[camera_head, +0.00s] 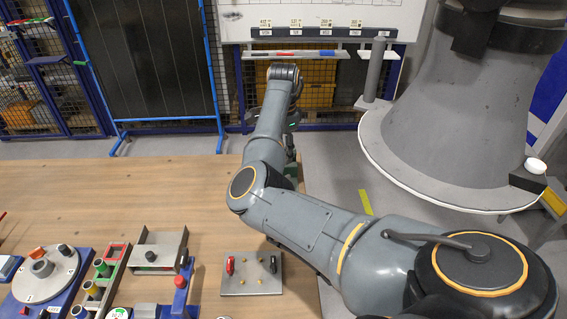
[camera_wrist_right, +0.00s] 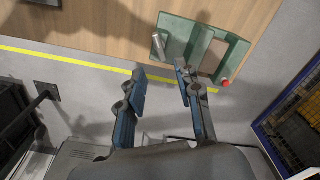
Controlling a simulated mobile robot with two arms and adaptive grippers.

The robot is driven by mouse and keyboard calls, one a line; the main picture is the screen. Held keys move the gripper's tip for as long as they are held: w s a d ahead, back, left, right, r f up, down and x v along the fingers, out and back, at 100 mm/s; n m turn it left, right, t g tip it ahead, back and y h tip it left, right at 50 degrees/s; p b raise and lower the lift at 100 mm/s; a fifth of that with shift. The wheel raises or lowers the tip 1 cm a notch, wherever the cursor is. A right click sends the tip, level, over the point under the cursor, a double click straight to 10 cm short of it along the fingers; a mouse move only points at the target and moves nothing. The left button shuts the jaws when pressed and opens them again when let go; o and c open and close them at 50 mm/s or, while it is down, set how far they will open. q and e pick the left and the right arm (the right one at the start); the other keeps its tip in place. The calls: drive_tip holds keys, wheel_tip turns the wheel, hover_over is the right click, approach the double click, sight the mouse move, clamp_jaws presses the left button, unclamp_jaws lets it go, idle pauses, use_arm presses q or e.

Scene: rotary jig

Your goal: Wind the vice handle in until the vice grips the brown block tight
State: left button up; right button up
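The green vice (camera_wrist_right: 238,58) sits at the table's edge in the right wrist view, with a grey metal cylinder (camera_wrist_right: 159,45) at its left and a red knob (camera_wrist_right: 226,84) at its lower right corner. A brown patch (camera_wrist_right: 213,56) shows between the vice's upright walls and looks like the block; I cannot tell whether it is gripped. My right gripper (camera_wrist_right: 161,73) is open and empty, its fingers spread just short of the vice; the right fingertip overlaps the vice in the picture. In the head view my right arm hides most of the vice. My left gripper is not in view.
The wooden table (camera_head: 150,195) is clear in its middle. A plate with red and black levers (camera_head: 251,274), a grey bracket (camera_head: 158,250) and a round dial fixture (camera_head: 46,275) stand near its front. A large grey column (camera_head: 455,100) stands beyond the table at right.

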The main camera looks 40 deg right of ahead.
drive_tip(key=shift+r, duration=1.65)
